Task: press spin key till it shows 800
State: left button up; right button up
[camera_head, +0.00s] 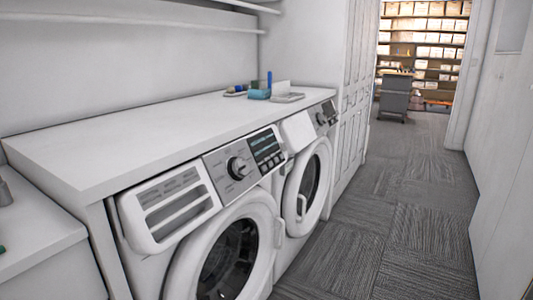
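A white front-loading washing machine (150,258) stands under the white counter, its round door (263,213) shut. Its grey control panel (216,168) has a round knob (238,168) and a dark display with keys (266,148). The lettering and numbers there are too small to read, so I cannot tell which key is the spin key or what value shows. A second machine (287,168) of similar look stands beyond it to the right, with its own knob and dark panel (325,114). Neither of my grippers is in view.
The white counter (130,145) runs above both machines, with small blue and teal items (259,93) and a white tray (288,98) at its far end. Grey carpet floor (400,235) is free to the right, along a white wall (500,140).

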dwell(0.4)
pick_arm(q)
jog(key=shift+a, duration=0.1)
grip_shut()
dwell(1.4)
